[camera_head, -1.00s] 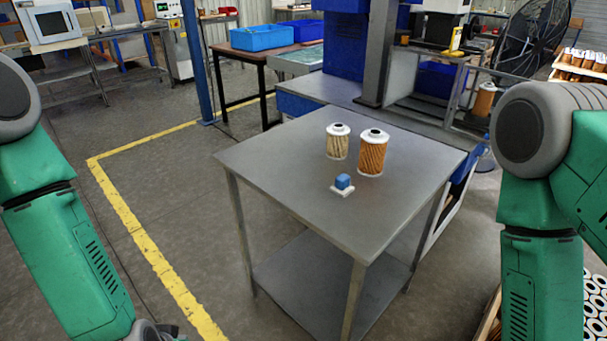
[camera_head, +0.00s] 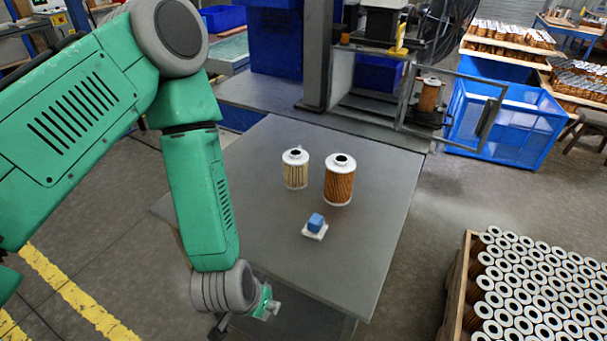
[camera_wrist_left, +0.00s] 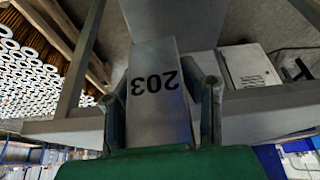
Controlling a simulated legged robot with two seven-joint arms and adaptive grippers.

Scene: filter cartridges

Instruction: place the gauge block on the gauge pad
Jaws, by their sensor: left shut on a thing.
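My left gripper (camera_head: 266,304) is low at the table's front-left edge, small and partly hidden by its wrist. In the left wrist view its fingers are closed on a grey block marked 203 (camera_wrist_left: 158,90), held apart from the blue cube. The marking appears upside down there. The frames do not label which piece is the gauge block or gauge pad. My right gripper is not in view.
A pale filter cartridge (camera_head: 295,170) and an orange one (camera_head: 339,182) stand upright behind the cube. A crate of cartridges (camera_head: 530,300) is at lower right and a blue bin (camera_head: 505,125) at back right. The table's right side is clear.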

